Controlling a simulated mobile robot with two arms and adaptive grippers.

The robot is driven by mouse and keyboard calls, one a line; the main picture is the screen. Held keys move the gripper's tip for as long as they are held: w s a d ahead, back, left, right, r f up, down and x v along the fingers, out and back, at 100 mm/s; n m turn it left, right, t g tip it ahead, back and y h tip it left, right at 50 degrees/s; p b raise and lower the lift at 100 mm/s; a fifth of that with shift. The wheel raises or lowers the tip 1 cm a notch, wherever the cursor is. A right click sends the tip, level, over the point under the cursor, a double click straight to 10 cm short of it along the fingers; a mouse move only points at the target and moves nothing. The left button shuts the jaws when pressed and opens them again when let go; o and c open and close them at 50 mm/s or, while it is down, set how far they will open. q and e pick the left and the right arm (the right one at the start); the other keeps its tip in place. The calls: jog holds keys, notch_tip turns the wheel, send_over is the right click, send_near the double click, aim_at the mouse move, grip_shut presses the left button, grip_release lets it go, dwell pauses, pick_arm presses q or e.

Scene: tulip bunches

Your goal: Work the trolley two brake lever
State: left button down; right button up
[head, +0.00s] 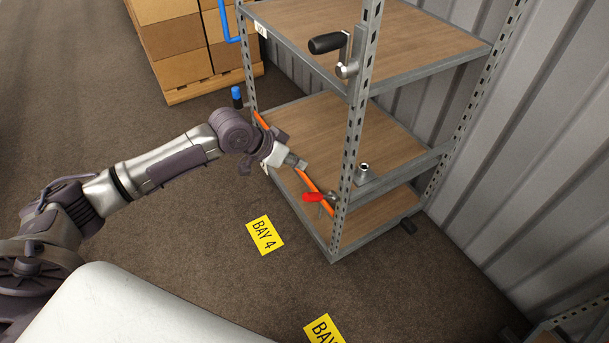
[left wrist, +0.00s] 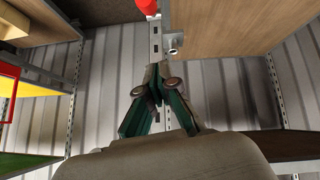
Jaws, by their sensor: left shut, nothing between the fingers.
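A shelf trolley with grey metal posts and wooden decks (head: 340,140) stands right of centre in the head view. A small red-handled lever (head: 313,197) sits low at its near corner post, beside an orange bar (head: 307,181). I take it for the brake lever. A red piece, probably the same handle, shows at the top edge of the left wrist view (left wrist: 146,6). My left gripper (head: 301,164) is shut and empty, close to the orange bar and up-left of the red lever, apart from it. Its closed fingers show in the left wrist view (left wrist: 157,84). My right gripper is out of view.
A black-handled crank (head: 328,43) juts from the near post above. A metal socket (head: 363,172) stands by a lower deck. Stacked cartons (head: 178,45) are at the back left. A yellow BAY 4 sign (head: 264,235) lies on open carpet. A corrugated wall (head: 540,150) closes the right.

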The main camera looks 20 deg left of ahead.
pick_arm(q)
jog(key=w+d+f, duration=0.1)
jog(key=f, duration=0.2)
jog(key=d+f, duration=0.1)
jog(key=f, duration=0.2)
jog(key=w+d+f, duration=0.1)
jog(key=f, duration=0.2)
jog(key=shift+w+d+f, duration=0.15)
jog(key=shift+w+d, duration=0.05)
jog(key=shift+w, duration=0.1)
jog(key=shift+s+a+f, duration=0.1)
jog(key=shift+s+f, duration=0.15)
jog(key=shift+f, duration=0.1)
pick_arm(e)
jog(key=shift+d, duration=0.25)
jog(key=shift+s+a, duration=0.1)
